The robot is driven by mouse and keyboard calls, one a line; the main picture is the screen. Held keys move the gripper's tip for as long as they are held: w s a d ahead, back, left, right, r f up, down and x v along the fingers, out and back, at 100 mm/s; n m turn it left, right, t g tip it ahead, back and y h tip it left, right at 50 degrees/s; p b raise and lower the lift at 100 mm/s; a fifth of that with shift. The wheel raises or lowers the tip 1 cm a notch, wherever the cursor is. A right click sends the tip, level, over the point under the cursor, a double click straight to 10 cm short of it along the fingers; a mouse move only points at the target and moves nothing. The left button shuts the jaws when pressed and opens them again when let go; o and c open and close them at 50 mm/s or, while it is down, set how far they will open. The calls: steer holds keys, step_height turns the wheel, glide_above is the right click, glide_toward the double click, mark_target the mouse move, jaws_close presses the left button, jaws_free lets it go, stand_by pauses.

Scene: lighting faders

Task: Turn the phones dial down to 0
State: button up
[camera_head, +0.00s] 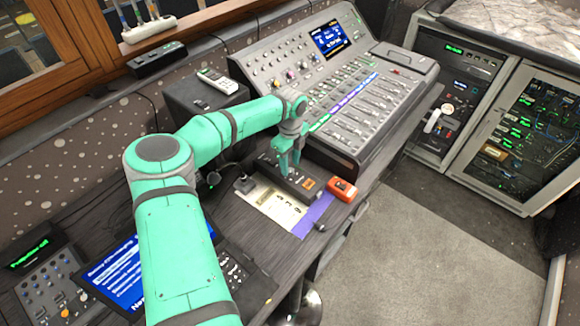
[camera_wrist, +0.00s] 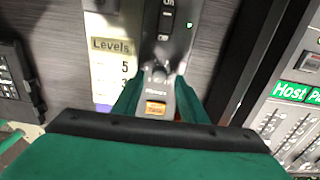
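The phones dial (camera_wrist: 158,74) is a small grey knob on a narrow dark box (camera_head: 298,182), just above the "Phones" label and a lit orange button (camera_wrist: 156,108) in the wrist view. My gripper (camera_wrist: 160,77) points down over this box, with one green finger on each side of the dial. The fingers look apart, with a gap at the dial; whether they touch it I cannot tell. In the head view my gripper (camera_head: 288,168) hides the dial. The dial's pointer and setting are too small to read.
A cream "Levels" card (camera_head: 262,203) lies left of the box, and a red device (camera_head: 342,190) stands to its right. The large fader console (camera_head: 345,150) is close behind. A black box with a grey handset (camera_head: 217,81) stands left of the console.

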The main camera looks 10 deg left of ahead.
mark_target(290, 170)
step_height(290, 170, up, 9)
steer(key=shift+f, duration=0.2)
steer(key=shift+s, duration=0.1)
stand_by(0.4)
